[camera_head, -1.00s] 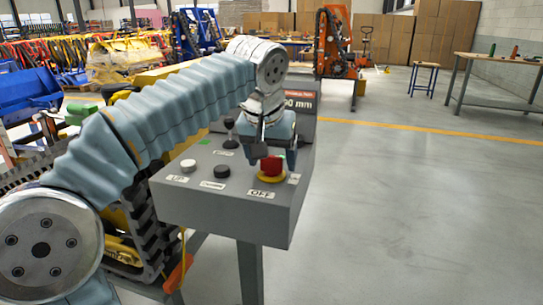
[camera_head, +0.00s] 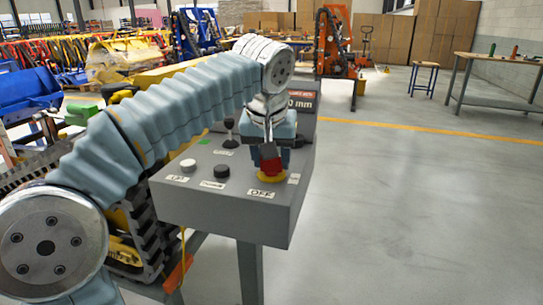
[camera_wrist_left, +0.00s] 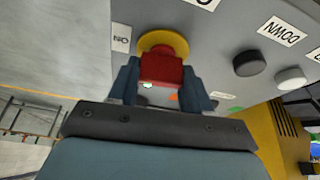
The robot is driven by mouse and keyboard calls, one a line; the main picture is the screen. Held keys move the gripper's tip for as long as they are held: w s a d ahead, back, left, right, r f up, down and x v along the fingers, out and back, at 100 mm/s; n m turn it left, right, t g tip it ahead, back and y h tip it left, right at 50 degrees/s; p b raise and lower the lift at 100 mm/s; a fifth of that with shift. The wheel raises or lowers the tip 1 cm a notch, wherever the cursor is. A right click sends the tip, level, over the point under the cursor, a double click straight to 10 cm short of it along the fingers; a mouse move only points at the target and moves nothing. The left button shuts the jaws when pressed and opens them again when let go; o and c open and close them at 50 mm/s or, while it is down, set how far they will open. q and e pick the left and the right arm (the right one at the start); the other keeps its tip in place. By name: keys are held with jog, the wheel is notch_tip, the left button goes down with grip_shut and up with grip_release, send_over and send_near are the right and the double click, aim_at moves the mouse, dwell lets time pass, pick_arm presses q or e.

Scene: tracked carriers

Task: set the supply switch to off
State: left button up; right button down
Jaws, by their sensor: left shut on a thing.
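The supply switch is a red knob (camera_head: 270,166) on a round yellow base (camera_head: 272,177), at the right front of the grey control box's sloped top (camera_head: 235,192). An OFF label (camera_head: 261,194) lies in front of it. In the left wrist view, the red knob (camera_wrist_left: 162,69) sits between my left gripper's two blue fingers (camera_wrist_left: 161,80), with the yellow base (camera_wrist_left: 163,42) beyond and an ON label (camera_wrist_left: 121,38) beside it. My left gripper (camera_head: 268,155) is over the knob from above and shut on it. Its fingers partly hide the knob. My right gripper is not in view.
A white button (camera_head: 188,165), a black button (camera_head: 222,171) and a black-knobbed lever (camera_head: 230,132) stand on the same panel. A display (camera_head: 303,100) rises behind. The floor right of the box is clear; a workbench (camera_head: 500,80) stands farther back.

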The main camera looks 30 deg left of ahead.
pick_arm(q)
jog(key=n, duration=0.2)
jog(key=n+y, duration=0.1)
jog(key=n, duration=0.1)
jog(key=shift+g+y, duration=0.3)
jog(key=shift+g, duration=0.1)
jog(key=n+g, duration=0.1)
jog(key=n, duration=0.3)
jog(key=shift+y, duration=0.4)
jog(key=n+g, duration=0.1)
jog(key=n, duration=0.3)
jog(key=shift+g+y, duration=0.3)
jog(key=shift+g, duration=0.1)
jog(key=shift+n+g, duration=0.7)
jog(key=shift+n, duration=1.4)
jog(key=o, duration=1.1)
jog(key=shift+c, duration=0.2)
jog(key=shift+a, duration=0.1)
